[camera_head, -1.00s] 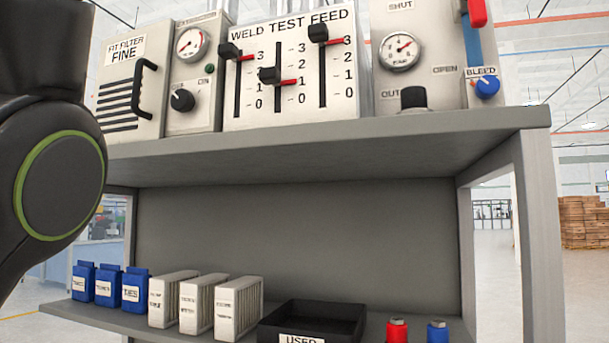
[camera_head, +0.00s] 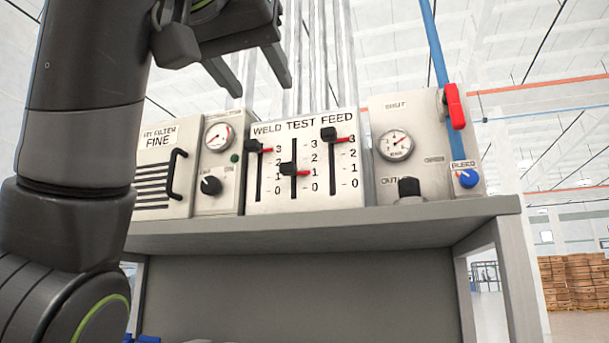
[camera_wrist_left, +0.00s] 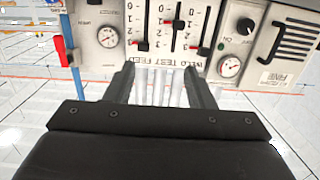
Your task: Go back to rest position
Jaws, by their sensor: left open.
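My left gripper (camera_head: 262,78) is raised above the control panels at the top of the head view, with its two fingers apart and nothing between them. Its arm comes in from the left and fills the left side of the picture. In the left wrist view my left gripper (camera_wrist_left: 163,82) also shows open and empty, and the panels appear upside down beyond it. The weld test feed panel (camera_head: 326,190) stands behind and below the gripper, with three slider levers. The gripper is apart from it. My right gripper is not in view.
The grey shelf (camera_head: 330,232) carries a filter box (camera_head: 155,199), a gauge box with a black knob (camera_head: 211,186) and a panel with a shut/out valve (camera_head: 392,185). A red handle (camera_head: 455,106) sits on a blue pipe. Stacked pallets (camera_head: 573,283) stand far right.

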